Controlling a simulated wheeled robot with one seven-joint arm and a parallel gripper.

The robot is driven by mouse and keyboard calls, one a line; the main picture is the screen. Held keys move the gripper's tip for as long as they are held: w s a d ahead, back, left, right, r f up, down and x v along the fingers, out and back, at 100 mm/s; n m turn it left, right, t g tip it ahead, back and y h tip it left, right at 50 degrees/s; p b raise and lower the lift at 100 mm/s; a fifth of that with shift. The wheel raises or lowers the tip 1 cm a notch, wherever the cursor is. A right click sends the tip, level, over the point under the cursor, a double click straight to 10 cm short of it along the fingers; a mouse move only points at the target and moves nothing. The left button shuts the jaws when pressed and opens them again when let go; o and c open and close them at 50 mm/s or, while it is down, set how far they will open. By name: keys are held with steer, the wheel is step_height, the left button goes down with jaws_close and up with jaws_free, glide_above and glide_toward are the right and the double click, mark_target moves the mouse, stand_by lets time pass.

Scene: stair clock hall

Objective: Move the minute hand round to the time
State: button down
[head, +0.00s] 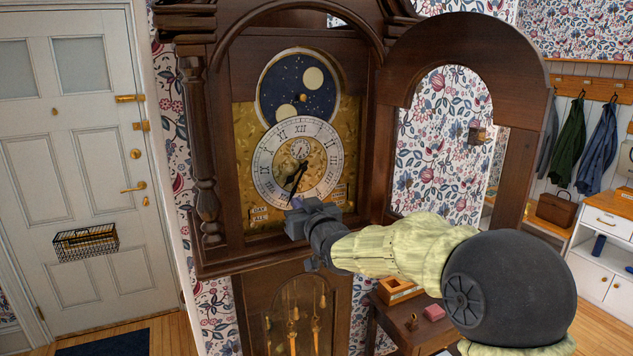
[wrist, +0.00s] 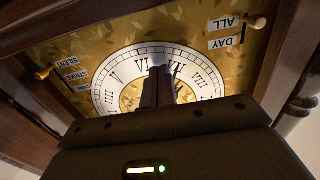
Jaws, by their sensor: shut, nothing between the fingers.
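The tall clock's white dial (head: 265,150) has Roman numerals and faces me behind the open case. The dark minute hand (head: 297,180) points down and slightly left, towards between VI and VII. A shorter dark hand lies near it in the lower left of the dial. My gripper (head: 296,204) is shut at the dial's lower edge, close to the minute hand's tip. In the wrist view the dial (wrist: 205,88) is upside down. My shut fingers (wrist: 160,72) cover the space between VI and VII there. Whether they touch the hand is unclear.
The arched clock door (head: 518,160) stands open on the right. Labelled levers (head: 261,215) sit at the dial plate's lower corners. A moon disc (head: 280,85) is above the dial. A small table (head: 385,318) with a wooden box (head: 400,290) stands below my arm.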

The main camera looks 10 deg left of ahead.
steer(key=shift+s+a+r+b, duration=0.3)
steer(key=shift+s+a, duration=0.1)
steer(key=shift+a, duration=0.15)
steer(key=shift+s+a+r, duration=0.25)
steer(key=shift+s+a, duration=0.05)
steer(key=shift+a, duration=0.2)
steer(key=shift+r+b, duration=0.1)
steer(key=shift+b, duration=0.2)
steer(key=shift+s+a+r, duration=0.35)
steer(key=shift+a+r, duration=0.1)
stand_by(0.4)
